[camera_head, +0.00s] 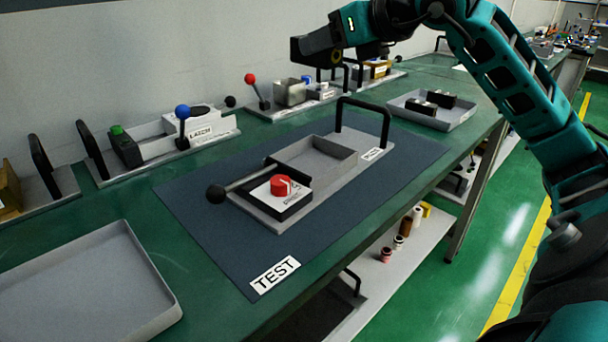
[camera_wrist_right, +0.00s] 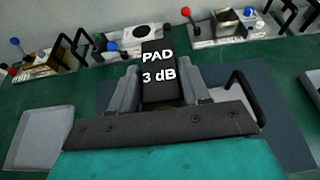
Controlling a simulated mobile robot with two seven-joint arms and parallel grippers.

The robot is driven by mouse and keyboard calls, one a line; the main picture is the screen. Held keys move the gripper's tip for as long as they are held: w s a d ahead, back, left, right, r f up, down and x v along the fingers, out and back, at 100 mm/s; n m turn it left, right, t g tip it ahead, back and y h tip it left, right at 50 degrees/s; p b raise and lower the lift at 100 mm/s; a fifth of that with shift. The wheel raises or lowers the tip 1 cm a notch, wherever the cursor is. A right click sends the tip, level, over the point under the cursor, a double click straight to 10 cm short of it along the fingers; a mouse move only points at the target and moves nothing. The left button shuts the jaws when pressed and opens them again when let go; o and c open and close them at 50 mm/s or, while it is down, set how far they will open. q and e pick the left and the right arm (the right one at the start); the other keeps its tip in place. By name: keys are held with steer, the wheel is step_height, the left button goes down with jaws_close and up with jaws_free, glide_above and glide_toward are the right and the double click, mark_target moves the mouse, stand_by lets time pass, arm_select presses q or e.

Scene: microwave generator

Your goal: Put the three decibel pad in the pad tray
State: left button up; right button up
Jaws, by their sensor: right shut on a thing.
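The three decibel pad (camera_wrist_right: 158,75) is a black block with white "PAD 3 dB" lettering in the right wrist view. My right gripper (camera_wrist_right: 160,92) is shut on it, with a grey finger on each side. In the head view my right gripper (camera_head: 312,52) is raised above the back of the bench, and the pad cannot be told apart from the dark gripper there. A grey tray (camera_head: 472,113) at the right holds black blocks. Another grey tray (camera_head: 150,264) at the front left looks empty. I cannot tell which is the pad tray. My left gripper is not in view.
A blue TEST mat (camera_head: 225,240) carries a plate with a red-knob box (camera_head: 279,186), an open compartment (camera_head: 318,157) and a tall black handle (camera_head: 363,102). Levered fixtures (camera_head: 184,125) line the wall. The bench's front edge drops to a shelf.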

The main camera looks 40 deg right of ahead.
steer(key=shift+a+f, duration=0.1)
step_height(320, 180, down, 15)
steer(key=b, duration=0.4)
steer(key=shift+f+b, duration=0.6)
steer(key=shift+f, duration=1.85)
steer(key=shift+f, duration=0.1)
steer(key=o, duration=1.2)
